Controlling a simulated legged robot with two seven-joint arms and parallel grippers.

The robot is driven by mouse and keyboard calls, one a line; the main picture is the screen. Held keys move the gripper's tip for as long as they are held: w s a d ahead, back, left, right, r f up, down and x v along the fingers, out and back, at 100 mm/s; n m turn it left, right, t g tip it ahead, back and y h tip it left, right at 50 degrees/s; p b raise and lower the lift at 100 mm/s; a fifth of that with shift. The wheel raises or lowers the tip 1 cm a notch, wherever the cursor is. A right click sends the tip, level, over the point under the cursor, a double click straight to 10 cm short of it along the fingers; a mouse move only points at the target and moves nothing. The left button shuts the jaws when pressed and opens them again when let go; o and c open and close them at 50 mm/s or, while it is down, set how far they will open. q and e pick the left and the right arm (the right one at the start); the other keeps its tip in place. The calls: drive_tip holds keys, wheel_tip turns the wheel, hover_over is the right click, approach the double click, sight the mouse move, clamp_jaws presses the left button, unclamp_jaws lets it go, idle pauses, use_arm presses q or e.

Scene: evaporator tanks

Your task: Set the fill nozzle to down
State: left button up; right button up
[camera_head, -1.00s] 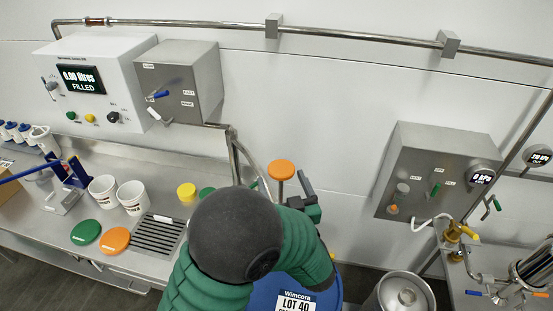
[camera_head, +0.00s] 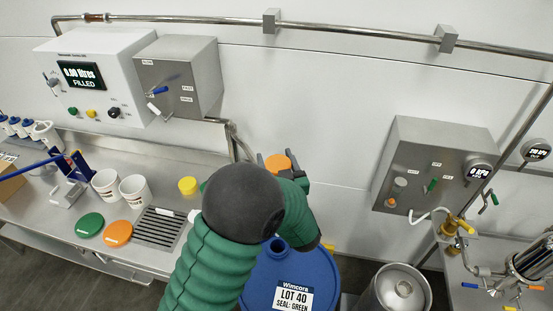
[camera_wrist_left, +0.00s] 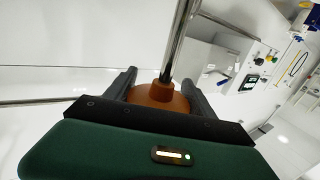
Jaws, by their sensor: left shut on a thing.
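The fill nozzle's orange knob (camera_head: 277,163) is right of the steel bench, above and behind the blue drum (camera_head: 255,290). My left gripper (camera_head: 276,160) is shut on this knob, with a dark finger on either side. The left wrist view shows the orange knob (camera_wrist_left: 158,94) between the fingers of the gripper (camera_wrist_left: 160,88), with a shiny metal rod running from it. The drum has a round opening (camera_head: 277,244) and a label reading "LOT 40 SEAL: GREEN". My forearm hides the nozzle's lower end. My right gripper is not in view.
A white control box (camera_head: 97,75) reads "0.00 litres FILLED". A grey switch box (camera_head: 180,78) is beside it. Orange (camera_head: 117,233) and green (camera_head: 89,225) lids lie near the bench drain. A steel keg (camera_head: 396,291) stands right of the drum.

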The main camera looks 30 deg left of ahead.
use_arm(q)
clamp_jaws()
wheel_tip(320, 180, down, 14)
drive_tip(key=b, duration=1.1)
drive_tip(key=shift+d+f, duration=0.1)
drive_tip(key=shift+f, duration=0.05)
drive_tip(key=shift+s, duration=0.1)
drive_tip(key=o, duration=0.7)
unclamp_jaws()
drive_tip(key=shift+c, duration=0.2)
drive_tip(key=o, duration=0.4)
drive_tip(key=shift+d+r, duration=0.15)
drive_tip(key=shift+r, duration=0.05)
drive_tip(key=shift+c, duration=0.2)
